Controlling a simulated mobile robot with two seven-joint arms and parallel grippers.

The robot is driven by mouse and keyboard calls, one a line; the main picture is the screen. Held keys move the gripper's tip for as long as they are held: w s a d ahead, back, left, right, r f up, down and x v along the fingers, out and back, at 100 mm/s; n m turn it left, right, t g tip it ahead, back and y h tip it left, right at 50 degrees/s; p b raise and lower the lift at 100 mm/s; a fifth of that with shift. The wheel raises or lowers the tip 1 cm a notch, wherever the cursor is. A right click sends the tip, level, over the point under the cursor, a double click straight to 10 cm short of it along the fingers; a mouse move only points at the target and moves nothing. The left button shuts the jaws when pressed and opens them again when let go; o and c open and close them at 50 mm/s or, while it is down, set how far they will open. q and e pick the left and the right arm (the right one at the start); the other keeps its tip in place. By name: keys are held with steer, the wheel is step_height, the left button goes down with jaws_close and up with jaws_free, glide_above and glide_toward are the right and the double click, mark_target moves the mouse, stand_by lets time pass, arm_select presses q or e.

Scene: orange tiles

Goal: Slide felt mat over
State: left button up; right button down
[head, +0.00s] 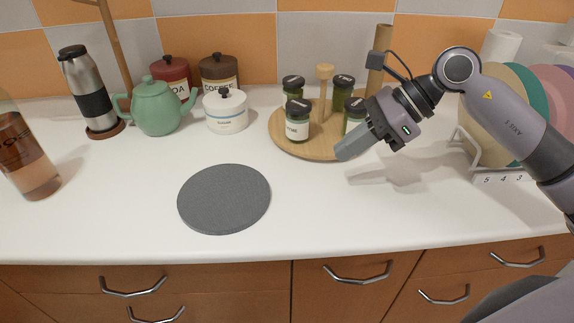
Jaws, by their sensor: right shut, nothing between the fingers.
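The felt mat (224,199) is a round, dark grey disc lying flat on the white counter, left of the middle and near the front edge. My right gripper (343,153) comes in from the right. It is shut and empty, above the counter in front of the wooden tray, to the right of and farther back than the mat. It does not touch the mat. My left gripper is not in the picture.
A round wooden tray (285,141) with spice jars stands behind. A teapot (157,108), canisters, a flask (90,92) and a bottle (27,158) stand at the left. A plate rack (460,150) is at the right. Counter around the mat is clear.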

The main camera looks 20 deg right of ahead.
mark_target(203, 186)
steer(key=p+x, duration=0.1)
steer(key=x, duration=0.8)
steer(key=shift+a, duration=0.25)
steer(key=a, duration=0.1)
steer(key=w+a+p, duration=0.1)
steer(key=a, duration=0.1)
steer(key=shift+f, duration=0.2)
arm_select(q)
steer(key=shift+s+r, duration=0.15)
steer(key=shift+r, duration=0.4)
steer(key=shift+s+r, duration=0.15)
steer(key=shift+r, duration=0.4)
arm_select(e)
steer(key=shift+w+a, duration=0.25)
steer(key=shift+a, duration=0.25)
steer(key=shift+a, duration=0.1)
